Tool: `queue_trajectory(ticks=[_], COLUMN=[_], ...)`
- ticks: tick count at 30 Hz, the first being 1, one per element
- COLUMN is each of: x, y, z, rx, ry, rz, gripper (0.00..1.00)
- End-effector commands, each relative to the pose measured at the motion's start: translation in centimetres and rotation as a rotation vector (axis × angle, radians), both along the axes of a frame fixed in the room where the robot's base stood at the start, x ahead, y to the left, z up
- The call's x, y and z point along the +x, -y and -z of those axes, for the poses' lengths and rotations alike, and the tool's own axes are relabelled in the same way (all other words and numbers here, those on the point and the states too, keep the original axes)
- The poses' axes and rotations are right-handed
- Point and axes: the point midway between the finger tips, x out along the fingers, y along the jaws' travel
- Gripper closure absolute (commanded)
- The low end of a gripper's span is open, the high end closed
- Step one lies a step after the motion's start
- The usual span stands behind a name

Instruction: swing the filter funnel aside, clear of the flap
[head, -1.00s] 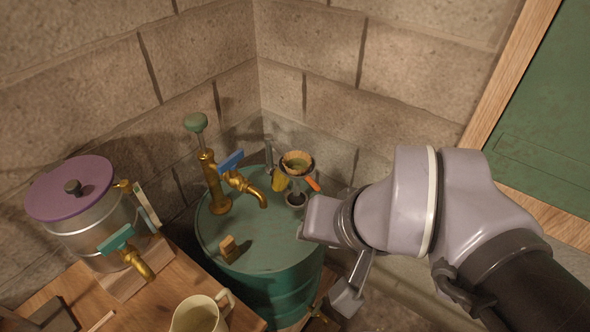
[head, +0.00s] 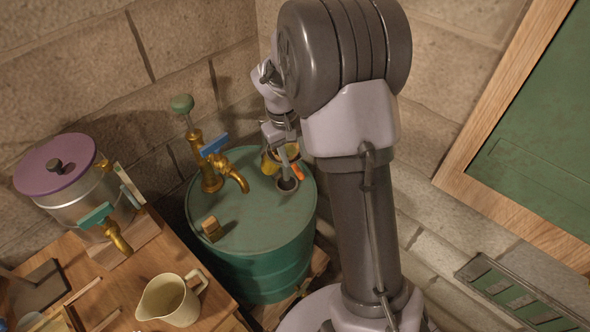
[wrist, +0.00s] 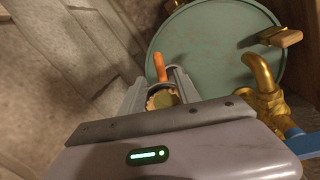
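The filter funnel (wrist: 162,97), a tan cup with an orange handle (wrist: 159,67), is above the green drum at its back right. In the head view my arm partly hides the funnel; its orange handle (head: 297,172) shows. My gripper (wrist: 158,82) is over the funnel, with its two fingers apart and the funnel and handle showing between them. I cannot tell whether a finger touches it. A dark round opening (head: 287,186) is in the drum top below. A yellow piece (head: 269,164) is beside the funnel; I cannot tell whether it is the flap.
The green drum (head: 250,225) carries a brass tap (head: 235,178) with a blue lever and a small wooden block (head: 212,229). A cream jug (head: 172,300) and a purple-lidded metal pot (head: 75,185) stand on the wooden bench at left. Stone walls close the corner behind.

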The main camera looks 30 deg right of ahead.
Motion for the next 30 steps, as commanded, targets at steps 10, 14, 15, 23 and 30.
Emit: queue_trajectory(ticks=[10,14,15,23,30], x=[0.0,0.0,0.0,0.0,0.0], y=[1.0,1.0,1.0,1.0,1.0], z=[5.8,6.0,5.9,5.9,5.9], rx=[0.000,0.000,0.000,0.000,0.000], ry=[0.002,0.002,0.002,0.002,0.002], rz=[0.000,0.000,0.000,0.000,0.000], gripper=[0.61,0.61,0.61,0.93,1.00])
